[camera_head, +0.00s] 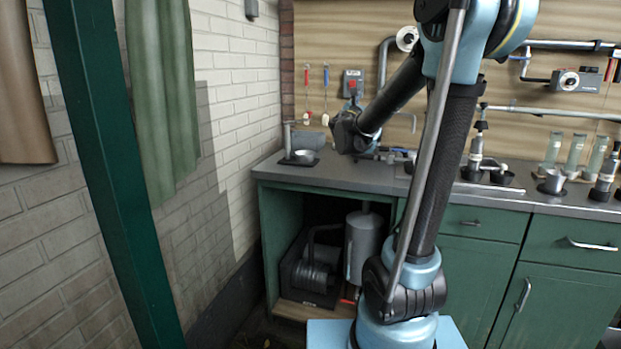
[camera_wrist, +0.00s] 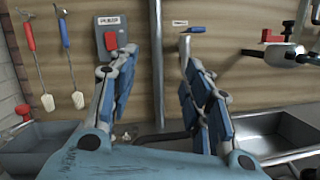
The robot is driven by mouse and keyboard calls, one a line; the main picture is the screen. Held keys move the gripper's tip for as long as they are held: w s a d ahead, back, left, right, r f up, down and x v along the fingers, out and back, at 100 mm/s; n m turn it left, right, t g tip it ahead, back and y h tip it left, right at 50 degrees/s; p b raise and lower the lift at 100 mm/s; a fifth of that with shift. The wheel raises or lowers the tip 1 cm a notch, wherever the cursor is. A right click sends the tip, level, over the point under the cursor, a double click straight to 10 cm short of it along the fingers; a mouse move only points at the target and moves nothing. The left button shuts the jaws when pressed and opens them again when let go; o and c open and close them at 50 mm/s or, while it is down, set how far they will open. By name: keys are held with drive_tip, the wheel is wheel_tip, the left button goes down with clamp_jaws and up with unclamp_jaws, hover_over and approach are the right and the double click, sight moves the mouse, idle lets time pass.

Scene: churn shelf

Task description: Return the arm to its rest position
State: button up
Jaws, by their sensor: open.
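My gripper (camera_wrist: 158,50) shows in the wrist view with its two blue-padded fingers spread apart and nothing between them. The fingers point at the wooden back wall, with a vertical pipe behind the gap. In the head view my arm is bent, with its forearm reaching down and left over the left part of the counter (camera_head: 340,179). The dark wrist end hangs above the counter near the sink area. The fingers are mostly hidden behind the wrist in the head view.
A red-and-grey switch box (camera_wrist: 115,38) and hanging utensils (camera_wrist: 50,55) are on the wall. A metal cup (camera_head: 303,156) stands at the counter's left end. An open cabinet below holds a grey canister (camera_head: 364,240). Glass bottles (camera_head: 574,152) stand at right. A green post (camera_head: 115,170) rises at left.

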drive_tip(key=s+d+f+m+g, duration=0.6)
drive_tip(key=s+f+m, duration=0.3)
drive_tip(key=s, duration=0.2)
drive_tip(key=s+d+f+m+g, duration=0.55)
drive_tip(key=s+f+m, duration=0.35)
drive_tip(key=s, duration=0.2)
drive_tip(key=s+a+f+m+g+y, duration=0.2)
drive_tip(key=s+a+f+m+y, duration=0.2)
drive_tip(key=s+a+f, duration=0.2)
drive_tip(key=s+a+f+m+g+y, duration=0.3)
drive_tip(key=s+a+f+m+y, duration=0.1)
drive_tip(key=s+f, duration=0.7)
drive_tip(key=s+a+m, duration=0.1)
drive_tip(key=s+a, duration=0.1)
drive_tip(key=s, duration=0.1)
drive_tip(key=shift+a+f+m+y, duration=0.2)
drive_tip(key=shift+f+m+y, duration=0.1)
drive_tip(key=shift+y, duration=0.1)
drive_tip(key=shift+s, duration=0.1)
